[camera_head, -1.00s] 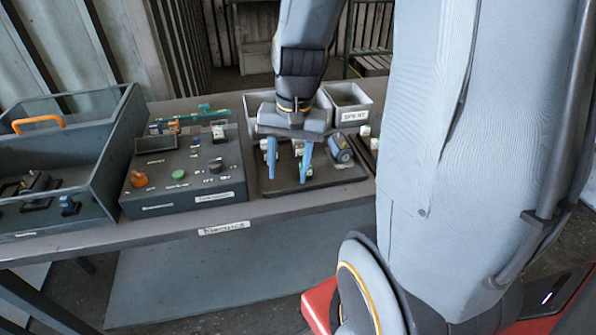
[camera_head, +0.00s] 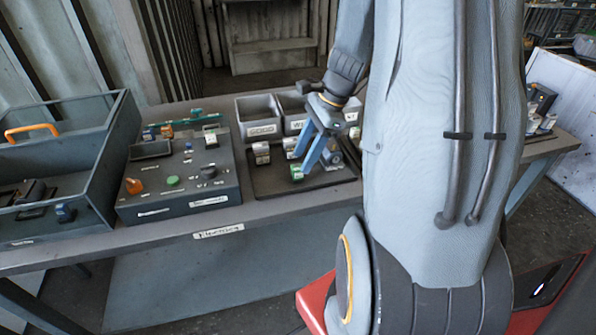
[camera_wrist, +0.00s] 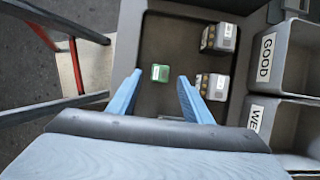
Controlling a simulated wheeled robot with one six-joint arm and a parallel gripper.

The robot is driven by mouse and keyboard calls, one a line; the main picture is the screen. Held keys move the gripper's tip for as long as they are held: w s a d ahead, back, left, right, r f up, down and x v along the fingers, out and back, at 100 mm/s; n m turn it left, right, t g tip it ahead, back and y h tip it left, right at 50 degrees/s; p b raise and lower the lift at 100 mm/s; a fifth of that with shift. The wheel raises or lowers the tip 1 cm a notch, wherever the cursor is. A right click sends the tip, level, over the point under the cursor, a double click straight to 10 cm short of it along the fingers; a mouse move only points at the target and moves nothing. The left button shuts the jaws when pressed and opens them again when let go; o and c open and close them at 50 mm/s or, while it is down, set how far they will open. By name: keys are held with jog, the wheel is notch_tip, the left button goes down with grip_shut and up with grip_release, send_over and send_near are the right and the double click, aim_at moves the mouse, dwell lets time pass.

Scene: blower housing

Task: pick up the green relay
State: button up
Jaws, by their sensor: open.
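The green relay (camera_head: 296,171) stands on the dark tray (camera_head: 268,187) on the bench, toward the tray's front. In the wrist view it shows as a small green block (camera_wrist: 160,73), beyond the fingertips and between their lines. My gripper (camera_head: 316,163) is open, with blue fingers pointing down over the tray, close to the relay. In the wrist view the open fingers (camera_wrist: 158,78) have nothing between them. The relay is apart from both fingers in that view. How high the fingertips are above the tray is hard to tell.
Light-coloured relays (camera_head: 261,153) stand behind on the tray, and also show right of the green one (camera_wrist: 213,87). Grey bins (camera_head: 262,118), one labelled GOOD, stand at the back. A control panel box (camera_head: 180,178) and an open toolbox (camera_head: 88,190) are to the left.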

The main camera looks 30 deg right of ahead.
aim_at(297, 174)
jog(key=shift+x, duration=1.45)
jog(key=shift+a+r, duration=0.1)
jog(key=c, duration=0.9)
jog(key=shift+r, duration=0.1)
